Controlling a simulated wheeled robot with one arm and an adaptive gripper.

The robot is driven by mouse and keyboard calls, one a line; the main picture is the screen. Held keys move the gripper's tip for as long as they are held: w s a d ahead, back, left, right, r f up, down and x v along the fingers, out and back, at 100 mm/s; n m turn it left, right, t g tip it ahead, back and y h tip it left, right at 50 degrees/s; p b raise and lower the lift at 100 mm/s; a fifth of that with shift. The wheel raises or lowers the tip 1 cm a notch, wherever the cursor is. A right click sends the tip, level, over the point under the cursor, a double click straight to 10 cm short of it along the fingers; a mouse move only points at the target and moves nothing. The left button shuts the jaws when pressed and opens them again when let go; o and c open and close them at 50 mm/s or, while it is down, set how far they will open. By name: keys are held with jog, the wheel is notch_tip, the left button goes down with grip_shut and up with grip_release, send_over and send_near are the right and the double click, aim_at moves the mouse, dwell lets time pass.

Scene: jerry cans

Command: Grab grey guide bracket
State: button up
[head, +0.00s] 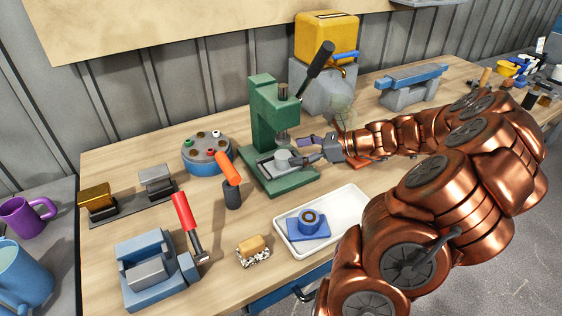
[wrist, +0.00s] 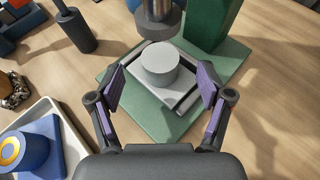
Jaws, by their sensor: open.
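A light grey piece with a round raised boss, which looks like the guide bracket (head: 283,158), sits on the base of a green press (head: 264,115). In the wrist view the bracket (wrist: 160,66) lies on a flat grey plate under the press ram. My gripper (head: 306,150) reaches in from the right at the press base. In the wrist view my gripper (wrist: 161,88) is open, with its purple-padded fingers on the left and right of the bracket. I see gaps on both sides, and nothing is held.
The press ram (wrist: 157,14) hangs just beyond the bracket. A white tray (head: 345,205) with a blue part stands in front of the press. An orange-handled tool in a dark holder (head: 232,195) and a round blue turret (head: 203,166) stand left.

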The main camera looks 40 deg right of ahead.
aim_at(285, 155)
jog(key=shift+p+x, duration=0.5)
jog(key=shift+x, duration=2.15)
jog(key=shift+f, duration=0.1)
jog(key=shift+c, duration=0.3)
grip_shut()
